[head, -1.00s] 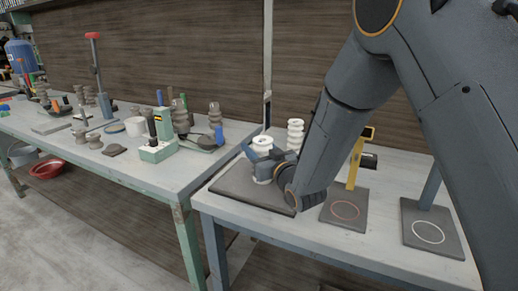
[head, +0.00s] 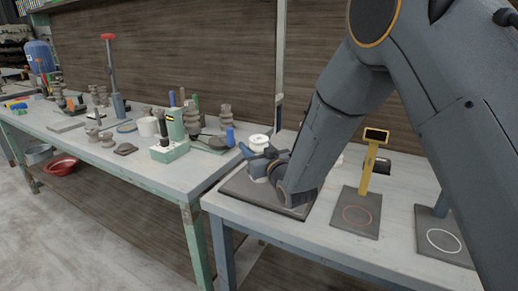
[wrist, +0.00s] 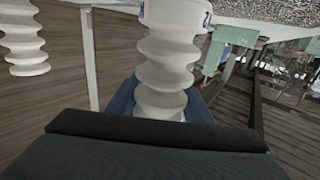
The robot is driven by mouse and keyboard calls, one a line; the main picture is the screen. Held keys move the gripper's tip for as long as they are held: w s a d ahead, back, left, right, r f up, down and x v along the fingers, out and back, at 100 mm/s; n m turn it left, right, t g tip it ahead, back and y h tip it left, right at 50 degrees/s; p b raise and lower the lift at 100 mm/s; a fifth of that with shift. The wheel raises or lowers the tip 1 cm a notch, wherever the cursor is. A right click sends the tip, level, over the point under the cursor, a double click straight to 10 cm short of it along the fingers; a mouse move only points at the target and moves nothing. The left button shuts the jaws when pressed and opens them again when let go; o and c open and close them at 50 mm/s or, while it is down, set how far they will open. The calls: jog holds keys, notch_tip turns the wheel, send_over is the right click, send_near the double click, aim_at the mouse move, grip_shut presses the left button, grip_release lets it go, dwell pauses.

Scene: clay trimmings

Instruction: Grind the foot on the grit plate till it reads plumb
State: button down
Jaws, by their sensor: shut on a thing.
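A white ribbed insulator (head: 258,142) stands over the dark grit plate (head: 250,194) on the near bench. My gripper (head: 262,163), with blue fingers, is shut around its ribbed body. In the wrist view the insulator (wrist: 165,65) appears between the fingers, with small blue marks on its wide end at the top. A speckled grey surface (wrist: 270,12) lies beside that end; I cannot tell whether they touch. The yellow gauge stand (head: 371,160) has a dark display, too small to read, and a base with a red ring.
Another white ribbed insulator (wrist: 22,40) shows at left in the wrist view; my arm mostly hides it in the head view. A base with a white ring (head: 442,241) lies at right. The left bench (head: 90,150) holds several brown ribbed pieces and a green box (head: 170,150).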

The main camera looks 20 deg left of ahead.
jog(key=shift+s+a+f, duration=0.1)
jog(key=shift+a+f, duration=0.1)
jog(key=shift+a, duration=0.05)
jog(key=shift+d, duration=0.15)
jog(key=shift+d, duration=1.25)
jog(key=d, duration=0.3)
jog(key=shift+r+p, duration=0.3)
jog(key=shift+d, duration=0.15)
jog(key=shift+s+d+f, duration=0.1)
jog(key=shift+d, duration=1.2)
jog(key=shift+s+d+f, duration=0.1)
jog(key=shift+d, duration=1.2)
jog(key=shift+a, duration=1.15)
jog(key=shift+w+a+b, duration=0.1)
jog(key=shift+a+b, duration=0.05)
jog(key=shift+b, duration=0.15)
